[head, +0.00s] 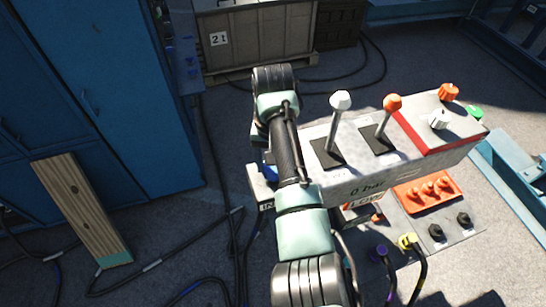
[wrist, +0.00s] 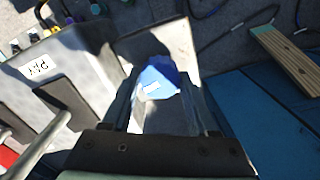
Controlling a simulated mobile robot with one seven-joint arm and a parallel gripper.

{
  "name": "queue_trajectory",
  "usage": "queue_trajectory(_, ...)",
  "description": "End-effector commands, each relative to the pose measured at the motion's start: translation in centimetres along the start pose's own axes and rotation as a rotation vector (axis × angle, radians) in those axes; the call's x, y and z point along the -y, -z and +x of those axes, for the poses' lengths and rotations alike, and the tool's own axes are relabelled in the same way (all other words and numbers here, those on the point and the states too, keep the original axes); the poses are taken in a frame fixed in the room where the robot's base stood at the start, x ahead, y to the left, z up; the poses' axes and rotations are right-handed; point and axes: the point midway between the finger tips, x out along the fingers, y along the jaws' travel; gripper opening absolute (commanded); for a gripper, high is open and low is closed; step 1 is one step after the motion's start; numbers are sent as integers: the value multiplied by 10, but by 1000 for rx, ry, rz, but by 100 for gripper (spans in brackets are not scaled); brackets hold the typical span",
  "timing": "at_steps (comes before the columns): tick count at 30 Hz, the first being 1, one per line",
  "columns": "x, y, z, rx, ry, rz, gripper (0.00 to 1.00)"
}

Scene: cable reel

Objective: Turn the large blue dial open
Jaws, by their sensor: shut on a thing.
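The large blue dial (wrist: 158,78) shows in the wrist view between the two fingers of my gripper (wrist: 160,92). It has a small white mark on its face. My gripper is shut on the dial, with one dark finger on each side. In the head view my own arm covers most of the dial. Only a sliver of blue (head: 269,172) shows at the left end of the grey control box (head: 345,172). How far the dial is turned I cannot tell.
A white-knobbed lever (head: 339,108) and an orange-knobbed lever (head: 391,108) stand up from the box, right of my arm. An orange knob (head: 449,92) sits at the far right. Blue cabinets (head: 120,110) stand left, with a wooden plank (head: 80,205) and floor cables nearby.

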Motion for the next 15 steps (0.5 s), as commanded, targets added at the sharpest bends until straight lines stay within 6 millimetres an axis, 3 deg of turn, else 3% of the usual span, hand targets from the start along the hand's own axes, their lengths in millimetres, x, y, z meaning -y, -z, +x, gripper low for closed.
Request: queue_trajectory(15,0,1,-1,-3,0,212,4)
